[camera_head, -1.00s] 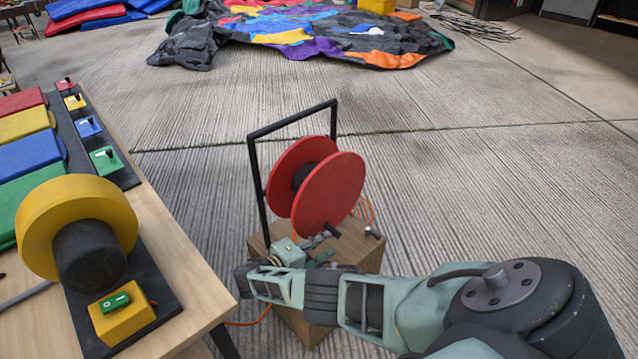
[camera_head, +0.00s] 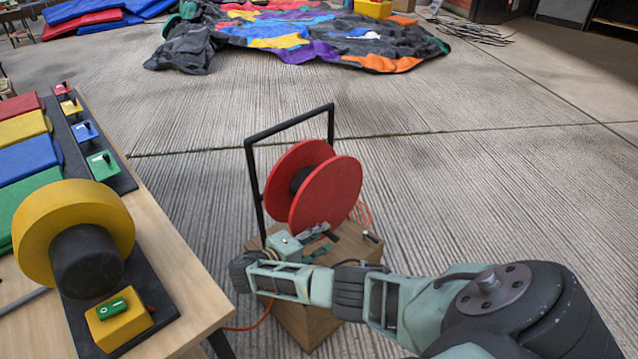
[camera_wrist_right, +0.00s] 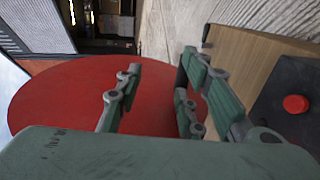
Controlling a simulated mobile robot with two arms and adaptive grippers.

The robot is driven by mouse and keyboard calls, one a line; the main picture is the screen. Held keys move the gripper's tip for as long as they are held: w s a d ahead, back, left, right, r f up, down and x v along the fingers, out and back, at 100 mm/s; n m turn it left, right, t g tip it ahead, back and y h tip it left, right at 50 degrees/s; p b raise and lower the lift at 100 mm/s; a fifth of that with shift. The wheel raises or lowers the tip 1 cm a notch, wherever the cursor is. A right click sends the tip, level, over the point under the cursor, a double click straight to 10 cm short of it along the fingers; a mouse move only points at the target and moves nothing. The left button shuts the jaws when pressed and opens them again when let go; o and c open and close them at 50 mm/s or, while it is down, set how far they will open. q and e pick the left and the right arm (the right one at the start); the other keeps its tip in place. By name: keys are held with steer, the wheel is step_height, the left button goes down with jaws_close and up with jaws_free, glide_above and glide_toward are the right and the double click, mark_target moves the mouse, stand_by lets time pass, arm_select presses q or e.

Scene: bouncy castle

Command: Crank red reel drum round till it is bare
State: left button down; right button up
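The red reel drum (camera_head: 330,195) stands upright in a black frame (camera_head: 254,190) on a wooden box (camera_head: 340,250). Its core (camera_head: 299,180) looks dark between the two red flanges. A dark crank handle (camera_head: 331,236) sticks out low on the near flange. My right gripper (camera_head: 322,241) is at the handle, just below and in front of the drum. In the right wrist view, its fingers (camera_wrist_right: 161,62) are apart in front of the red flange (camera_wrist_right: 65,105). A dark bar, likely the handle, shows beside the right finger. My left gripper is out of view.
Orange cord (camera_head: 365,214) loops behind the drum, and more lies by the box. A table (camera_head: 185,270) at left bears a yellow wheel (camera_head: 45,220) and coloured pads. A red button (camera_wrist_right: 295,104) on a dark housing shows in the wrist view.

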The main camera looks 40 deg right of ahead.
mark_target(323, 197)
steer(key=shift+r, duration=2.8)
